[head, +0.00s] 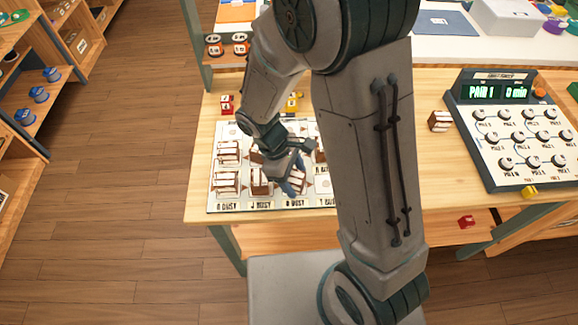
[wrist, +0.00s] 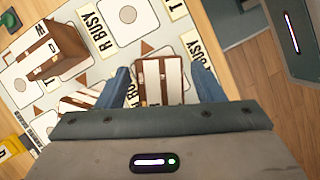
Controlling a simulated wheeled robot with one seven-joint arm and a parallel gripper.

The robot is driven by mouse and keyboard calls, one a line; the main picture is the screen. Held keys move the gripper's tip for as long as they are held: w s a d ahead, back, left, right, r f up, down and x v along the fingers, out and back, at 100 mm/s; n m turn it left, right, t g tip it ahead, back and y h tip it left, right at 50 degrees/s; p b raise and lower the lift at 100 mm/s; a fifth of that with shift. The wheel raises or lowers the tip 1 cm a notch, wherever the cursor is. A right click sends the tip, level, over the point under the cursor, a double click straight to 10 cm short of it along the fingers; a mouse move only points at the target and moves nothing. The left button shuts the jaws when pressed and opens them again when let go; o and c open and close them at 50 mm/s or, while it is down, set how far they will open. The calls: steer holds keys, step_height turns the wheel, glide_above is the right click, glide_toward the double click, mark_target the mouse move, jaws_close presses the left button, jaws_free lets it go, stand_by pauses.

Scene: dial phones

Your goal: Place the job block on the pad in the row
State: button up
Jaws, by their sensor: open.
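The white board (head: 290,207) with labelled rows and round pads lies on the wooden table, and several brown-and-white job blocks (head: 227,182) stand on it. My gripper (head: 292,185) is low over the front part of the board. In the wrist view its two blue fingers are open, and one brown-and-white block (wrist: 160,80) lies between them; I cannot tell whether they touch it. An empty pad (wrist: 119,14) shows beside the "R BUSY" label. Another block (wrist: 50,52) stands to the left. My arm hides the board's right part in the head view.
A dial panel (head: 515,135) reading "PAIR 1" and "0 min" stands at the right of the table. A lone brown-and-white block (head: 440,121) is left of it. A red piece (head: 466,221) lies on the lower shelf. Small red (head: 227,104) and yellow pieces (head: 292,102) sit behind the board.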

steer(key=v, duration=1.2)
step_height(320, 180, up, 5)
steer(key=m+t+y, duration=0.1)
steer(key=m+y, duration=0.1)
steer(key=m, duration=0.3)
glide_above(305, 175)
steer(key=s+d+r+m+t+y, duration=0.2)
steer(key=s+d+r+m+t, duration=0.1)
steer(key=s+d+m, duration=0.2)
steer(key=shift+s+d+r+m+t, duration=0.2)
steer(key=shift+s+d+m+t, duration=0.2)
steer(key=shift+d+m, duration=1.05)
steer(key=shift+a, duration=0.35)
steer(key=shift+c, duration=0.2)
